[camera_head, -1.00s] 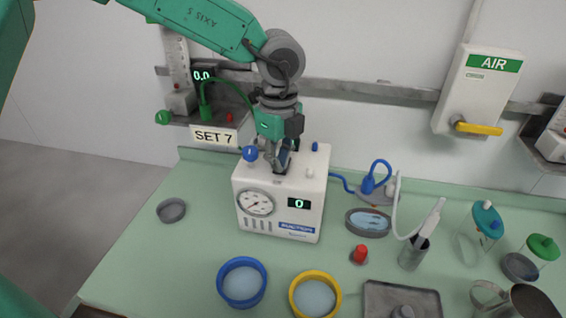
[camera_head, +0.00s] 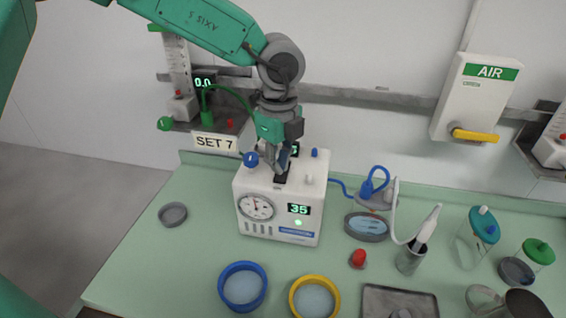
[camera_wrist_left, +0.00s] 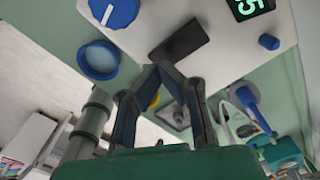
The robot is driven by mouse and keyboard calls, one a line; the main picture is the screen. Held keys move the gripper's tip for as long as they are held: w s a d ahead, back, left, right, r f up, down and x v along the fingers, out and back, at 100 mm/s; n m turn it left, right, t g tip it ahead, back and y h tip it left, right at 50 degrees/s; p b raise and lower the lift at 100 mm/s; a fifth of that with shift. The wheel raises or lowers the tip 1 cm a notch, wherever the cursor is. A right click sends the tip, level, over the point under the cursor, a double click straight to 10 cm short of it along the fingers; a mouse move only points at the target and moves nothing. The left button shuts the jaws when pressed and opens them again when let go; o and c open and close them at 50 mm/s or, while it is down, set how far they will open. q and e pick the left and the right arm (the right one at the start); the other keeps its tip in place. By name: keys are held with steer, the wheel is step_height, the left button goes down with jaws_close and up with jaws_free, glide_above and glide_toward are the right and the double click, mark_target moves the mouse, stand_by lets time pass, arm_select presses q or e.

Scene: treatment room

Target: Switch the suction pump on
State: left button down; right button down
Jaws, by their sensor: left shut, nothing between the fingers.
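The suction pump (camera_head: 312,172) is a white box on the green counter. Its front display (camera_head: 299,209) reads 35, and a green lamp (camera_head: 298,223) glows below it. The round gauge (camera_head: 256,207) is on its front left. My left gripper (camera_head: 281,174) is shut and empty over the pump's top, with its fingertips at the dark rocker switch, partly hiding it. The left wrist view shows the black switch (camera_wrist_left: 180,38) just beyond the closed fingertips (camera_wrist_left: 155,70); I cannot tell whether they touch it. My right gripper is not in view.
A blue knob (camera_head: 251,159) stands at the pump's left edge. A blue-rimmed dish (camera_head: 243,268), yellow-rimmed dish (camera_head: 333,287) and red cap (camera_head: 358,257) lie in front. The SET 7 shelf (camera_head: 216,142) is behind left; the AIR box (camera_head: 477,97) hangs at right.

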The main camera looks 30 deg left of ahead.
mark_target(279, 179)
arm_select(q)
steer(key=shift+r+p, duration=1.3)
steer(key=shift+r, duration=0.25)
steer(key=shift+r+p, duration=0.65)
steer(key=shift+r, duration=0.35)
steer(key=shift+f, duration=0.1)
